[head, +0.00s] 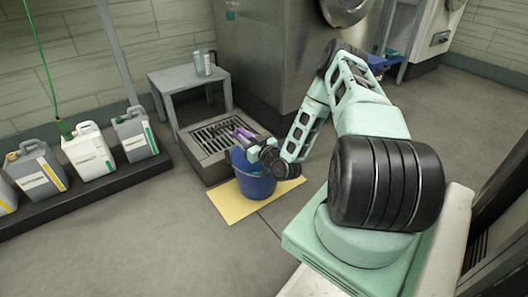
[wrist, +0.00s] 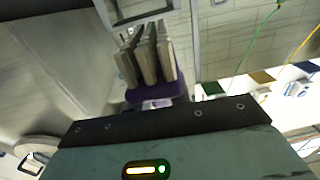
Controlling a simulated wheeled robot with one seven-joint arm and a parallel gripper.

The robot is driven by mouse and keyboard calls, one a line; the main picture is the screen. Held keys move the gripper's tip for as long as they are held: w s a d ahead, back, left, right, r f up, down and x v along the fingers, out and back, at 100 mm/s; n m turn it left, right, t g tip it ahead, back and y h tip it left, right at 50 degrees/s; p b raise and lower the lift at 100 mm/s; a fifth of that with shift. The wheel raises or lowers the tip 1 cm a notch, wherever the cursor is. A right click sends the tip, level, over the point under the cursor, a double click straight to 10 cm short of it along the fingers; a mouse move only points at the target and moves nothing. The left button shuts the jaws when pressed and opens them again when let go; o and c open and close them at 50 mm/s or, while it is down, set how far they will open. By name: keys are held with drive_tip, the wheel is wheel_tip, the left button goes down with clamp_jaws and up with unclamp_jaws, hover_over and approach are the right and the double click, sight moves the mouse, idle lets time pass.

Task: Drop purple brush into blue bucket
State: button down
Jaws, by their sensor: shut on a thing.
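The purple brush (head: 242,133) is held in my gripper (head: 252,146), which is shut on it. In the wrist view the brush (wrist: 156,91) shows its purple body and several grey-beige bristle rows pointing away from my gripper. The blue bucket (head: 254,184) stands upright on the floor. In the head view my gripper and the brush overlap the top of the bucket and appear above its rim. My gripper and wrist hide part of the bucket's rim and opening. I cannot make out the bucket in the wrist view.
A yellow mat (head: 232,205) lies under the bucket. Behind it are a floor grate (head: 212,137) in a raised surround and a small grey table (head: 186,77) with bottles. Several jugs (head: 88,151) stand on a dark ledge at left. The floor in front is clear.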

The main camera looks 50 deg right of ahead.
drive_tip(key=s+d+f+h+b, duration=0.1)
drive_tip(key=d+f+b, duration=0.5)
drive_tip(key=f, duration=0.3)
drive_tip(key=shift+s+d+m+g+b, duration=0.3)
drive_tip(key=shift+s+d+b, duration=0.1)
drive_tip(key=shift+b, duration=0.15)
drive_tip(key=c, duration=1.2)
unclamp_jaws()
drive_tip(key=p+v, duration=0.8)
drive_tip(key=v, duration=0.9)
drive_tip(key=shift+s, duration=0.1)
